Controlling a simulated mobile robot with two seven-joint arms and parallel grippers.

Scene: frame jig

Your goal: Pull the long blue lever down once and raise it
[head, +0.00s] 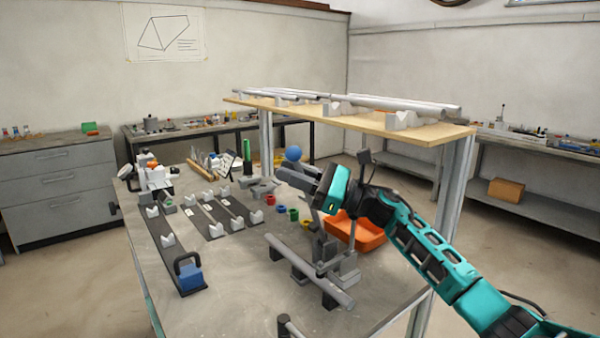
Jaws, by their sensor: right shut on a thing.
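The lever with a blue ball knob (293,153) stands up over the right part of the metal table. My right gripper (296,178) reaches in from the right, just below the knob, and is shut on the lever. The gripper's fingers and body hide much of the lever's shaft. Below the gripper, grey linkage and clamp parts (347,268) stand on the table next to a grey tube. My left gripper is not in view.
A wooden shelf (400,131) with grey tubes overhangs the table's back. Small coloured cups (282,209) stand left of the linkage. A blue block (190,279) with a black handle sits on a dark rail at the left.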

